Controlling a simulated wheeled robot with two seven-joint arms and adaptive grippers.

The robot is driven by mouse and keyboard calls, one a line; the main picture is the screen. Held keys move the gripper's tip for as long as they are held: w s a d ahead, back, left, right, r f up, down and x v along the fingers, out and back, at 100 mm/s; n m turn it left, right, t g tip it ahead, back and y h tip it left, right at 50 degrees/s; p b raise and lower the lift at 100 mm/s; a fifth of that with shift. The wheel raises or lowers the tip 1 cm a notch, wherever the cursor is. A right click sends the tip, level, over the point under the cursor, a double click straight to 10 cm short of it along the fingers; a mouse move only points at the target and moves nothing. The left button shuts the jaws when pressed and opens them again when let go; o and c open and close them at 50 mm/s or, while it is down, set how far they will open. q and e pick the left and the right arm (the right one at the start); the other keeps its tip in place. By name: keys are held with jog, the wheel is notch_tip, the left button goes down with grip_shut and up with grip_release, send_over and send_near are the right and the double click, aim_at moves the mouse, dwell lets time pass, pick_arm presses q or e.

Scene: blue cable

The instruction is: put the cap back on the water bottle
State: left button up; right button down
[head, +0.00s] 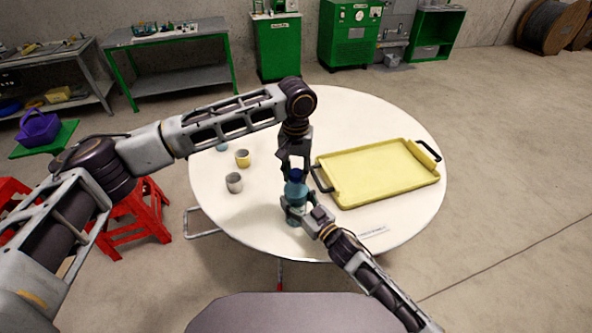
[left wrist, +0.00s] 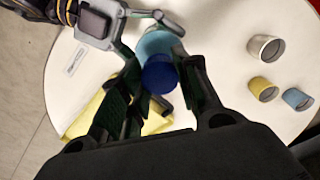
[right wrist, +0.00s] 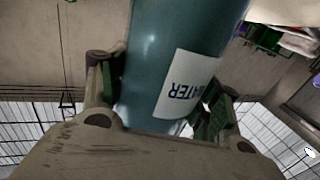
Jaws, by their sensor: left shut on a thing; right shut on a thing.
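The teal water bottle (head: 296,190) stands roughly upright at the front of the round table. My right gripper (head: 303,207) is shut around its body; the right wrist view shows the bottle (right wrist: 170,60) between the fingers, its white WATER label upside down in the picture. The dark blue cap (head: 297,175) is at the bottle's top, under my left gripper (head: 296,166), which comes down from above. In the left wrist view the cap (left wrist: 160,77) sits between the left fingertips, in front of the bottle top (left wrist: 158,42). Whether the cap is seated on the neck is hidden.
A yellow tray (head: 375,172) with dark handles lies right of the bottle, its left handle close to my grippers. A yellow cup (head: 242,158), a grey cup (head: 234,182) and a blue cup (head: 222,146) stand to the left. The white table (head: 335,108) is clear at the back.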

pick_arm(q)
jog(key=m, duration=0.4)
jog(key=shift+m, duration=0.3)
jog(key=m, duration=0.4)
jog(key=shift+m, duration=0.3)
jog(key=m, duration=0.4)
jog(key=shift+m, duration=0.3)
jog(key=m, duration=0.4)
jog(key=o, duration=1.2)
jog(key=shift+r, duration=5.95)
